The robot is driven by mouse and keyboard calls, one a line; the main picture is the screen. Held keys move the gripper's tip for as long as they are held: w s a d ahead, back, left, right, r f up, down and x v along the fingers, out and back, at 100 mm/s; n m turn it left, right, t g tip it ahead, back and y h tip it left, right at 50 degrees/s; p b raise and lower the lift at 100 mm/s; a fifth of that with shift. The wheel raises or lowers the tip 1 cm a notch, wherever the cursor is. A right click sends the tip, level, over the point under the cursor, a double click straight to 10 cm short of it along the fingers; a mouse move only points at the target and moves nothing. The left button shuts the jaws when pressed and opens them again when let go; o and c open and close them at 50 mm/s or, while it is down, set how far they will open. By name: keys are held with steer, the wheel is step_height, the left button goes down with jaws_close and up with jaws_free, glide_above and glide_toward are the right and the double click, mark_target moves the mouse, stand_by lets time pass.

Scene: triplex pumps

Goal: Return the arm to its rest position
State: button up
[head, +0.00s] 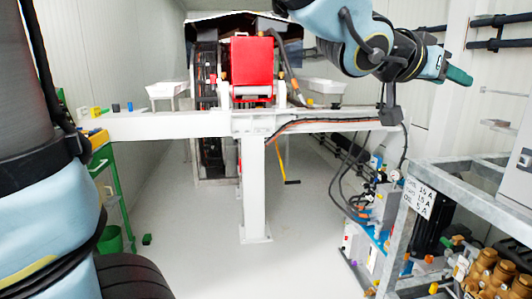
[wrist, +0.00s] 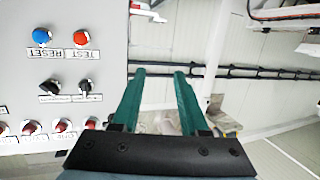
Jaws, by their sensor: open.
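My gripper (head: 458,76) is at the upper right of the head view, at the end of my raised arm, pointing right toward the pale wall. In the wrist view, its two green fingers (wrist: 160,74) stand apart with nothing between them. No object is held.
In the wrist view, a pale control panel (wrist: 100,105) with blue and red buttons and black knobs is left of the fingers. Dark pipes (head: 490,43) run along the wall. A white beam (head: 170,126) with a red unit (head: 251,62) crosses ahead. A grey metal frame (head: 450,168) stands at right. A green rack (head: 103,165) is at left. The middle floor is clear.

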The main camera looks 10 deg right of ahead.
steer(key=w+a+f+n+t+y, duration=0.35)
steer(key=w+a+f+y, duration=0.25)
steer(key=w+a+f, duration=0.6)
steer(key=w+a+f+n+g+y, duration=0.1)
steer(key=w+a+f+n+y, duration=0.2)
steer(key=a, duration=0.4)
steer(key=w+a+f+n+y, duration=0.2)
steer(key=w+a+f, duration=0.1)
steer(key=a+f, duration=0.35)
steer(key=s+a+f+n+g+y, duration=0.2)
steer(key=s+a+f, duration=0.2)
steer(key=a, duration=0.5)
steer(key=s+a+f+n+g+y, duration=0.2)
steer(key=a+f, duration=0.4)
steer(key=a, duration=0.3)
steer(key=shift+s+a+n+g, duration=0.15)
steer(key=shift+s+n+g, duration=0.2)
steer(key=shift+s+g, duration=0.5)
jaws_close()
